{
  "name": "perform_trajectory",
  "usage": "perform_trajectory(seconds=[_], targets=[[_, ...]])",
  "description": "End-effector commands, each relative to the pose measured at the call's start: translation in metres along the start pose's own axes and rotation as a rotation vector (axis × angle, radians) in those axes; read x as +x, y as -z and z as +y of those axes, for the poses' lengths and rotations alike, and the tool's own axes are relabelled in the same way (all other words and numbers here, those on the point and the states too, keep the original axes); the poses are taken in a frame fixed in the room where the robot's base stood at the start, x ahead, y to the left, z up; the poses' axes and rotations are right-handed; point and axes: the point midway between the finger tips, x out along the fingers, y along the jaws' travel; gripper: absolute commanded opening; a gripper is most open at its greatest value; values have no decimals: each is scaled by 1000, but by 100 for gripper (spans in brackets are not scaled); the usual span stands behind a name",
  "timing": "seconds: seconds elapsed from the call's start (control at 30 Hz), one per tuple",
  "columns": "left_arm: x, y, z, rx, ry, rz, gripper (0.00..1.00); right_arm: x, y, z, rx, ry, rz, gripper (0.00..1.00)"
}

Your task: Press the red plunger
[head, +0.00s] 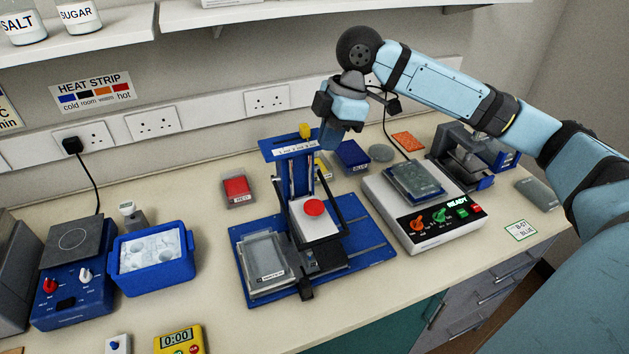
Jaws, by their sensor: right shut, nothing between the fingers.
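The red plunger (314,208) is a round red button on top of a white block (316,228). The block sits in the middle of a blue bench device (375,250) with an upright blue column and a yellow knob (305,130) on top. My right gripper (329,138) points down beside the right end of the column's top plate, above and slightly right of the plunger in the picture. It is shut with nothing in it and apart from the plunger. Whether it touches the column cannot be told. My left gripper is out of view.
A clear-lidded plate (266,262) lies on the device's left side. A white instrument with a lit READY display (457,203) stands right. A blue ice box (152,260), a hotplate (68,238) and a yellow timer (180,338) are left. A shelf (250,14) runs above.

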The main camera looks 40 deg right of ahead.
Motion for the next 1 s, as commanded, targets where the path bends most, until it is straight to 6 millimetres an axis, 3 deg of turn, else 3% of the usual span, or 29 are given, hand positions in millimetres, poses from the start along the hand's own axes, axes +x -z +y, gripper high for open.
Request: perform_trajectory(seconds=[0.37,0.53,0.67,1.0], targets=[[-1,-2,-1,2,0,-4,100,-4,-2,-1,-4,7,-7,0],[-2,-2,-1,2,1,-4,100,4,-2,-1,-4,7,-7,0],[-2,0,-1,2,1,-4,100,24,-2,-2,-3,9,-7,0],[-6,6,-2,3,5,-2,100,95,-2,-2,-4,9,-6,0]])
